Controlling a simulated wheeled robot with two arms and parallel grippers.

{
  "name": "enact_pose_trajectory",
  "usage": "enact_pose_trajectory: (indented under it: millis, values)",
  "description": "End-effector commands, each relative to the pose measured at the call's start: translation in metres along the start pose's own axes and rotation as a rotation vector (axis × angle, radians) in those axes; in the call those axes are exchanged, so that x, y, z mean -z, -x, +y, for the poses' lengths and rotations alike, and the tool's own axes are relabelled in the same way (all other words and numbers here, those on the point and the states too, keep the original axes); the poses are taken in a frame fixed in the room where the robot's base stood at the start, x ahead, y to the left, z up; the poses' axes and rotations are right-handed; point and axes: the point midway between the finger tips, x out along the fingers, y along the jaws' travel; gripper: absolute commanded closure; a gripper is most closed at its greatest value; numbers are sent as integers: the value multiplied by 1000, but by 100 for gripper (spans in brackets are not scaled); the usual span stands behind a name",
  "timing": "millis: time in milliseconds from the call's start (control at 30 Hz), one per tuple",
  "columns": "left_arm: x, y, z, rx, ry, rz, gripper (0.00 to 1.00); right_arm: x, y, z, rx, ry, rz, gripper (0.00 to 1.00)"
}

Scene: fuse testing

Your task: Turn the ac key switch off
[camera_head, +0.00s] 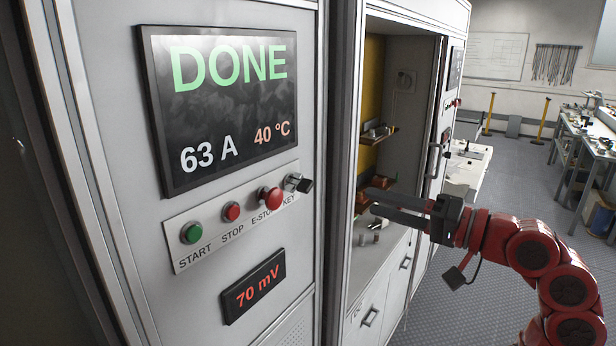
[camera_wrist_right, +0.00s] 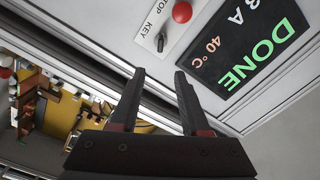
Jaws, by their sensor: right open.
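The key switch (camera_head: 299,184) is at the right end of the button strip, above the label KEY. Its dark key head sticks out and points to the right. In the right wrist view the key (camera_wrist_right: 161,43) stands beyond the fingertips, beside the red stop button. My right gripper (camera_head: 375,202) is open and empty, to the right of the key and apart from it, in front of the open cabinet bay. Its two fingers (camera_wrist_right: 158,75) also show in the right wrist view, spread with nothing between them. My left gripper is not in view.
The strip (camera_head: 215,240) also carries a green START button (camera_head: 191,233), a red STOP button (camera_head: 231,211) and a larger red E-stop (camera_head: 270,199). A screen (camera_head: 222,105) reads DONE, 63 A, 40 °C. A small display (camera_head: 254,286) reads 70 mV. The cabinet frame edge stands beside the strip.

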Motion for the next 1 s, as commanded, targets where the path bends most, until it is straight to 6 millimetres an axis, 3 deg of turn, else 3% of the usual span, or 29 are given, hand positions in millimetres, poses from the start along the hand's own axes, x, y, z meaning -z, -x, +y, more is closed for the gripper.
enact_pose_trajectory:
  millis: [400,600,800,1000]
  values:
    - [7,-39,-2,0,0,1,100,1,-99,-5,2,-2,-4,54]
    - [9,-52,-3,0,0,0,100,2,-137,-3,1,-4,-2,54]
    - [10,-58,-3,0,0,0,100,2,-155,-2,3,-1,4,54]
    - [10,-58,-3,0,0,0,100,2,-158,-1,3,1,5,54]
